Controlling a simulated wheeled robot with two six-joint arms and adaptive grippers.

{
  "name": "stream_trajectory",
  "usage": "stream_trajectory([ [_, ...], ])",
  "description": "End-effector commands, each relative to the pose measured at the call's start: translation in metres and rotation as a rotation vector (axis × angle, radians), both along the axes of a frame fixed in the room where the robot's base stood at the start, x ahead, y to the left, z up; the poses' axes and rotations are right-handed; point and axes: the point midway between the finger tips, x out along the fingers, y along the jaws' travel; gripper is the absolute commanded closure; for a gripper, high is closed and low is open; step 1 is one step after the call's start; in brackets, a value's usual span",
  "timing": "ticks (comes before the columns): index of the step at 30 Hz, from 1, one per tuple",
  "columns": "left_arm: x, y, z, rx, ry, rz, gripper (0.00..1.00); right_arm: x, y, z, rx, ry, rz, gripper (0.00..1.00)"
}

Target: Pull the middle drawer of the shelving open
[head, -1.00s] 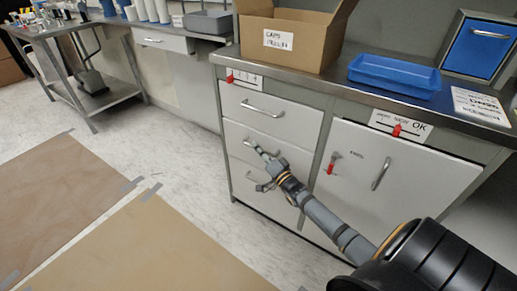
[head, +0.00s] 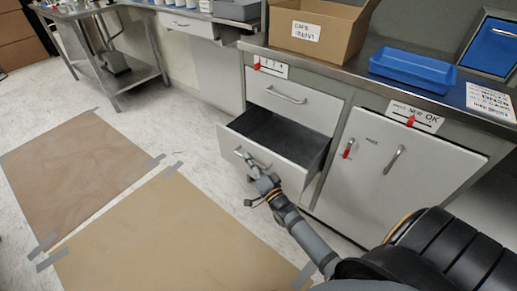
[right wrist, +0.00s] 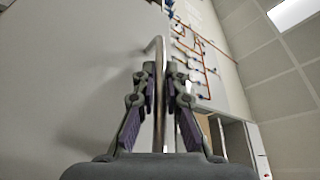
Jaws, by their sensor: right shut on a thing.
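The middle drawer (head: 268,150) of the shelving stands pulled out, and its dark empty inside shows in the head view. Its front leans over the floor below the closed top drawer (head: 293,101). My right gripper (head: 251,161) is at the middle drawer's front, shut on its metal handle (head: 240,153). In the right wrist view the handle (right wrist: 160,70) runs between the two fingers (right wrist: 161,95), with the pale drawer front (right wrist: 70,80) to the left. The lower drawer is mostly hidden behind the open drawer and my arm. My left gripper is not in view.
A closed cabinet door (head: 393,165) with a handle and red latch is right of the drawers. A cardboard box (head: 318,33) and blue tray (head: 418,68) stand on the counter (head: 355,72).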

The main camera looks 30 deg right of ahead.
Motion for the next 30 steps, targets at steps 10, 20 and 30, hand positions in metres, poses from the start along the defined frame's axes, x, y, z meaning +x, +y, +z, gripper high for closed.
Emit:
stream_trajectory([
  [10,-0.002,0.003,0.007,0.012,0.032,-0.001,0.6,-0.01,0.025,0.0,0.0,0.001,0.0,1.0],
  [20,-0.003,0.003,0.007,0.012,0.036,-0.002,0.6,-0.011,0.026,-0.001,-0.001,0.001,0.0,1.0],
  [30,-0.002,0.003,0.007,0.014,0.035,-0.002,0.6,-0.011,0.026,-0.001,-0.001,0.0,0.001,0.8],
])
